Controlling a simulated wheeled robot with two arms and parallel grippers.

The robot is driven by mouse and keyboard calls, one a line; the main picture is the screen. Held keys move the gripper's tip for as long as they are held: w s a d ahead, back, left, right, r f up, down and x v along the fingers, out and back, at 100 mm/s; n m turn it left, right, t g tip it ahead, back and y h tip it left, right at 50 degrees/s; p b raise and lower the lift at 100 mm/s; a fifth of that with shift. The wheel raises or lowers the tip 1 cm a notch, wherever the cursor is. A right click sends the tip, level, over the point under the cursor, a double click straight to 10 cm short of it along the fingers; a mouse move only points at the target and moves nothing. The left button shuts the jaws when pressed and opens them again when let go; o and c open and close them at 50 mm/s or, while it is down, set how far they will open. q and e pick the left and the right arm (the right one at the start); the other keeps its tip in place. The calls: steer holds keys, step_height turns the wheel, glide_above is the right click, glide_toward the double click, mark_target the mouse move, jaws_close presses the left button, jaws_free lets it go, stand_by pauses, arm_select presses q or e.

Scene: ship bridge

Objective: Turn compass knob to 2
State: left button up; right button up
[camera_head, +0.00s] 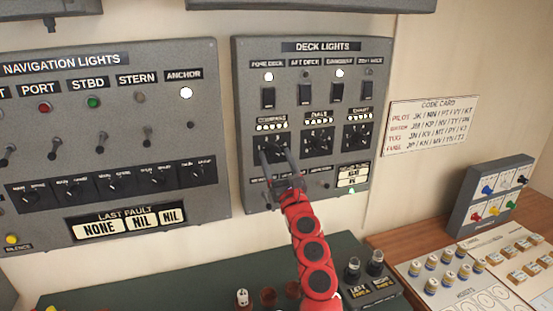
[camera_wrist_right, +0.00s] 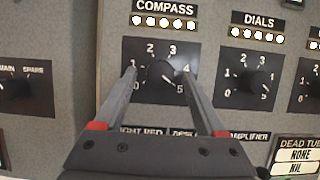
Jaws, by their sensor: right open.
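My left gripper is not in view.
The dials knob (camera_head: 318,142) and the chart knob (camera_head: 358,135) sit to the right of the compass dial. Toggle switches (camera_head: 304,94) stand above. The navigation lights panel (camera_head: 120,180) is on the left. A wooden desk (camera_head: 400,240) with blocks is at lower right.

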jaws_close()
stand_by(0.5)
